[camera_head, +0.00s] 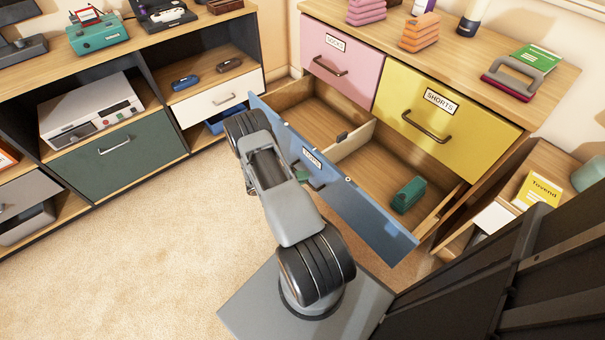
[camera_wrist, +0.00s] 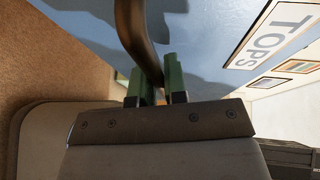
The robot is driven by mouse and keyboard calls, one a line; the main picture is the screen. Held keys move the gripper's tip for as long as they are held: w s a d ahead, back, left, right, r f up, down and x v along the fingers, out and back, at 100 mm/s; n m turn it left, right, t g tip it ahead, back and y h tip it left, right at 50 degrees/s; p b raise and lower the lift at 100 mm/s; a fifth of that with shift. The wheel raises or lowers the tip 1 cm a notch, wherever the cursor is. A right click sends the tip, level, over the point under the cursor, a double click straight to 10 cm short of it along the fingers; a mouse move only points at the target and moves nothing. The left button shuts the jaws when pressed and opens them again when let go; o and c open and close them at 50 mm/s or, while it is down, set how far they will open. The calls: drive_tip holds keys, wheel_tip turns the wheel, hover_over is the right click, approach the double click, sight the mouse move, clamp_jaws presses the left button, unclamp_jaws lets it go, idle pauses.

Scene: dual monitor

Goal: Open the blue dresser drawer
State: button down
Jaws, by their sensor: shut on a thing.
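The blue dresser drawer (camera_head: 372,215), labelled TOPS, is pulled well out below the pink and yellow drawers. Its wooden inside shows two compartments, and a green item (camera_head: 408,195) lies in the right one. My gripper (camera_wrist: 160,88) is shut on the drawer's dark curved handle (camera_wrist: 140,38); the green fingertips sit on both sides of it. In the wrist view the blue front (camera_wrist: 205,35) fills the area beyond the handle.
The pink drawer (camera_head: 340,62) and yellow SHORTS drawer (camera_head: 440,112) are closed above. A shelf unit with a dark green drawer (camera_head: 120,155) stands at the left. An open wooden box with a yellow book (camera_head: 537,190) is at the right. The carpet (camera_head: 130,270) at lower left is clear.

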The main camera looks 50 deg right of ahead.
drive_tip(key=shift+d, duration=0.25)
drive_tip(key=c, duration=1.2)
unclamp_jaws()
drive_tip(key=shift+a, duration=0.1)
drive_tip(key=p+v, duration=0.1)
drive_tip(key=v, duration=1.2)
drive_tip(key=shift+w+a+p, duration=0.15)
drive_tip(key=shift+a+p, duration=0.15)
drive_tip(key=shift+p, duration=0.05)
drive_tip(key=shift+m, duration=0.3)
